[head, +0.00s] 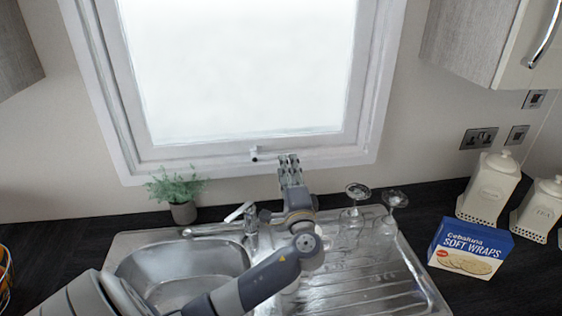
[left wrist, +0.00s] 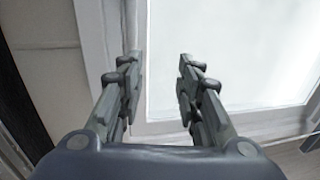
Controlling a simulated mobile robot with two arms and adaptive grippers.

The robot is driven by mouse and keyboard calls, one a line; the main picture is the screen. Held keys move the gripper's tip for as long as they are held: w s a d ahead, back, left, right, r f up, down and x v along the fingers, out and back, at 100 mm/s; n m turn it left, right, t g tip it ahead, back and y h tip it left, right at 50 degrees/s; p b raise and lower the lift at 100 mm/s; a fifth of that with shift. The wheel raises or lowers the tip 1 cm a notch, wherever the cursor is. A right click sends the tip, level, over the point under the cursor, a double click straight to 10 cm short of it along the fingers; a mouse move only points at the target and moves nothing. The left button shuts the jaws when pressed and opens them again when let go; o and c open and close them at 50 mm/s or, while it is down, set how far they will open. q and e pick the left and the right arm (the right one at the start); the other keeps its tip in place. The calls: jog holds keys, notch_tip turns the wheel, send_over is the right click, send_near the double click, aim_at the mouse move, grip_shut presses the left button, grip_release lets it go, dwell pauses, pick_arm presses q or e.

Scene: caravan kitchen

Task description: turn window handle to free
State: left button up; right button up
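The window (head: 240,70) has a white frame and a bright pane. The small light grey window handle (head: 262,155) is on the bottom part of the frame and lies roughly level. Its right end meets my left gripper (head: 289,158) in the head view; whether they touch I cannot tell. In the left wrist view, my left gripper (left wrist: 160,62) has its two fingers apart with nothing between them. The window frame (left wrist: 115,30) is beyond the fingers, and I cannot make out the handle there. My right gripper is not in view.
Below the window are a sink (head: 185,265), a tap (head: 238,212) and upturned glasses (head: 357,192) on the drainer. A potted plant (head: 183,212) stands left. A cupboard (head: 480,40) hangs upper right.

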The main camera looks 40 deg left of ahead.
pick_arm(q)
jog(key=b, duration=0.4)
send_near(275, 157)
jog(key=p+x, duration=0.1)
jog(key=x, duration=0.2)
jog(key=w+d+p+x, duration=0.1)
jog(key=x, duration=0.3)
jog(key=p+x, duration=0.2)
jog(key=x, duration=0.1)
jog(key=shift+w+f, duration=0.15)
jog(key=shift+w, duration=0.4)
jog(key=shift+w+a, duration=0.1)
jog(key=shift+a, duration=0.05)
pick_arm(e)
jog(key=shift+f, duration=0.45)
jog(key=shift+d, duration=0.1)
pick_arm(q)
grip_shut()
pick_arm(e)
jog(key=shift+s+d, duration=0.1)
